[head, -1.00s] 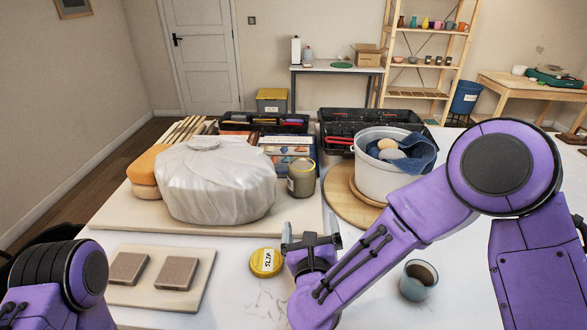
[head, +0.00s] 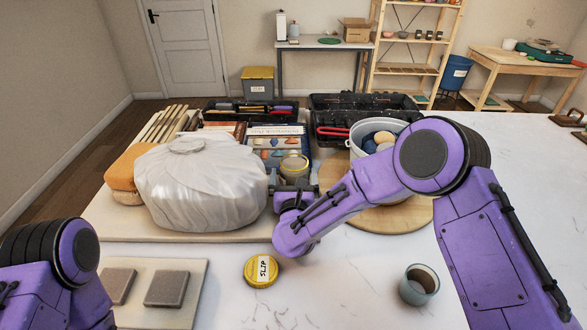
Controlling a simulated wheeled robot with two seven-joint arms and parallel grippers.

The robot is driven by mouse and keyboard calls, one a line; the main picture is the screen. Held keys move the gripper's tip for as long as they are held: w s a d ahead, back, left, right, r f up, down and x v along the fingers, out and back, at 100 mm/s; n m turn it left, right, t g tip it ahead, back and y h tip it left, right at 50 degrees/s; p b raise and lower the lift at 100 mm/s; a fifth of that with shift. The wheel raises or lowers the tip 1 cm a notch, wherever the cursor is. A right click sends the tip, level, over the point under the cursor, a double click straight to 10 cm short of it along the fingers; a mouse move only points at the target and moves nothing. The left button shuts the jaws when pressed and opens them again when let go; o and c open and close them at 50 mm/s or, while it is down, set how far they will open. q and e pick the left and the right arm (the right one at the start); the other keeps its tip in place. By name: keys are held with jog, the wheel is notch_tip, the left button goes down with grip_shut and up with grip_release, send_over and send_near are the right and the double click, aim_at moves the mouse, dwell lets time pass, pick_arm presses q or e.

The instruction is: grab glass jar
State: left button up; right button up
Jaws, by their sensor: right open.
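The glass jar (head: 294,168) stands upright on the pale board, right of the white wrapped bundle. Its upper part shows; its lower part is hidden behind my right gripper. My right gripper (head: 294,187) is open at the jar's near side, with one finger at each side of it in the picture. I cannot tell whether the fingers touch the glass. A yellow lid marked SLIP (head: 262,270) lies on the white table in front of the board. My left arm shows at the lower left, but its gripper is out of view.
The wrapped bundle (head: 200,185) stands close left of the jar. A book (head: 277,142) is behind it. A grey bucket (head: 362,142) on a round wooden board (head: 400,214) is to the right. A cup (head: 419,285) stands at front right.

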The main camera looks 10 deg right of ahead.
jog(key=shift+w+d+r, duration=0.1)
jog(key=shift+w+d, duration=0.05)
jog(key=shift+w, duration=0.3)
jog(key=shift+d, duration=0.1)
jog(key=shift+w, duration=0.15)
jog(key=c, duration=1.5)
jog(key=shift+r, duration=0.1)
jog(key=shift+r+b, duration=0.3)
jog(key=shift+r, duration=0.75)
jog(key=shift+s+d+r+b, duration=0.7)
jog(key=shift+s+r, duration=1.05)
jog(key=shift+s, duration=0.5)
jog(key=shift+s+d+r+b, duration=0.6)
jog(key=shift+s+r+b, duration=0.2)
jog(key=shift+s+r, duration=1.2)
jog(key=shift+s+d+r+b, duration=0.7)
jog(key=shift+s+r, duration=0.85)
jog(key=shift+s, duration=0.9)
